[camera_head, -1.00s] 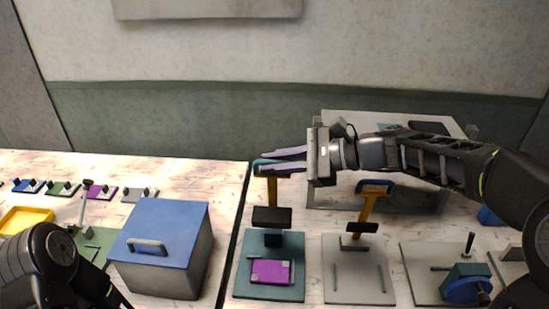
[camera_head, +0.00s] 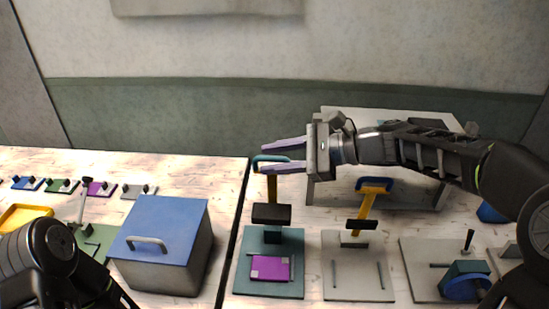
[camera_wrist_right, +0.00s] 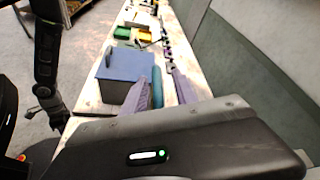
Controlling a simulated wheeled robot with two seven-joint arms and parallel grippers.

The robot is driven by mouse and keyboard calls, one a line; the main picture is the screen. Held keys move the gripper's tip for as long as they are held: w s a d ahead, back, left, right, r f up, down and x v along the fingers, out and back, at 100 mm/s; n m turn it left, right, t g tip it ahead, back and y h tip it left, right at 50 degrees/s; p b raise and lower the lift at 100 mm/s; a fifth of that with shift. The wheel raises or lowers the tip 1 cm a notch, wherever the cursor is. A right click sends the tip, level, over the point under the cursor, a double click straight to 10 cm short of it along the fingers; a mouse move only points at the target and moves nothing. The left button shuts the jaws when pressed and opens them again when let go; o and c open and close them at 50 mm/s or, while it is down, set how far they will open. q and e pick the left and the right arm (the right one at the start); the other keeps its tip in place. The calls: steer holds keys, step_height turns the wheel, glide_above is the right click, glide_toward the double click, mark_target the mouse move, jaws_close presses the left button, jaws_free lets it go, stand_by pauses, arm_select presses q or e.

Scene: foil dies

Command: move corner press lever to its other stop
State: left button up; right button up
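A purple piece with light corners (camera_head: 270,268) lies on that plate. My right gripper (camera_head: 262,157) is at the handle from the right, its two lilac fingers spread above and below the bar. In the right wrist view the teal handle (camera_wrist_right: 157,88) sits between the parted fingers (camera_wrist_right: 160,92); contact is not clear. My left arm shows at the lower left; its gripper is not seen.
A second press with a yellow lever and blue handle (camera_head: 374,185) stands to the right on a pale plate (camera_head: 358,286). Further right is a device with a blue wheel (camera_head: 462,288). A blue-lidded box (camera_head: 160,228) stands left. A grey raised stand (camera_head: 330,190) is behind.

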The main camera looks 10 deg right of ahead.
steer(key=shift+d, duration=0.3)
steer(key=b+v, duration=0.2)
steer(key=v, duration=0.5)
steer(key=shift+s, duration=0.2)
steer(key=shift+d, duration=0.1)
